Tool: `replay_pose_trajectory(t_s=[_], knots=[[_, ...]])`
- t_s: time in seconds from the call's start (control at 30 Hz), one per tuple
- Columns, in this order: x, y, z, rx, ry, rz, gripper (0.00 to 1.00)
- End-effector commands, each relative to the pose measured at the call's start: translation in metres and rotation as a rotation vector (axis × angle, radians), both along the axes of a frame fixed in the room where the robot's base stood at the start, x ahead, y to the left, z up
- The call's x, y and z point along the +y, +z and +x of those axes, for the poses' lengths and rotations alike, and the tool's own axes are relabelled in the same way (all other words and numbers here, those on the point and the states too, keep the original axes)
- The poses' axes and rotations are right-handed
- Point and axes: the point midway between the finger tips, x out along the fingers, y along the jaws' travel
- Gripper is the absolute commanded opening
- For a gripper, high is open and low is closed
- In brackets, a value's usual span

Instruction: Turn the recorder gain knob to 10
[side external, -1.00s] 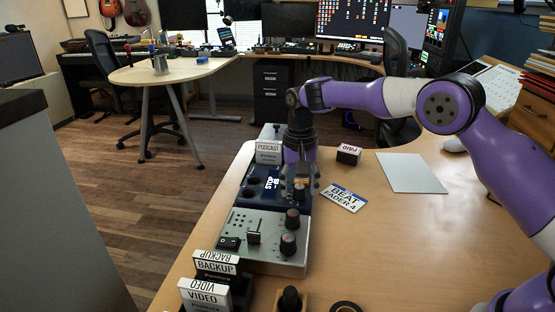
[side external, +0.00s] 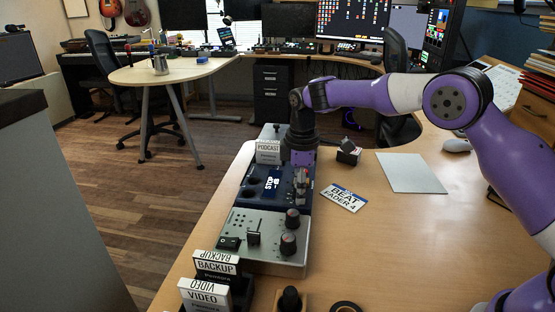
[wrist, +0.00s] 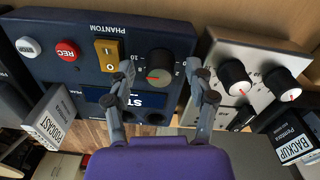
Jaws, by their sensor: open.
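The recorder (side external: 262,200) is a dark blue box with a display reading STOP. In the wrist view, the recorder (wrist: 45,75) shows a white button, a red REC button (wrist: 68,50) and a yellow PHANTOM switch (wrist: 108,55). Its black gain knob (wrist: 160,67) has a red mark towards the lower left in the picture; I cannot read which number it meets. My gripper (wrist: 163,75) is open, with a finger on either side of the knob in the picture; contact and height are unclear. In the side view, my gripper (side external: 303,183) is over the recorder's right end and hides the knob.
A grey panel (side external: 260,256) with two knobs and switches adjoins the recorder in front. PODCAST (side external: 268,152), BACKUP (side external: 216,267) and VIDEO (side external: 203,295) signs stand along the devices. A BEAT FADER 4 card (side external: 342,199) lies to the right.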

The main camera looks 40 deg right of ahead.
Motion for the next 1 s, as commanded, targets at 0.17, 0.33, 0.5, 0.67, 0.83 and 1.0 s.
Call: replay_pose_trajectory(t_s=[0.17, 0.33, 0.5, 0.67, 0.83, 1.0], knots=[[0.000, 0.000, 0.000, 0.001, 0.319, 0.001, 0.62], [0.000, 0.040, 0.000, -0.006, 0.339, -0.001, 0.62], [0.000, 0.077, -0.001, -0.005, 0.338, -0.002, 0.62], [0.001, 0.098, -0.002, -0.002, 0.336, 0.000, 0.62], [-0.005, 0.120, -0.013, -0.030, 0.259, -0.006, 0.62], [-0.013, 0.138, -0.029, -0.075, 0.134, -0.016, 0.62]])
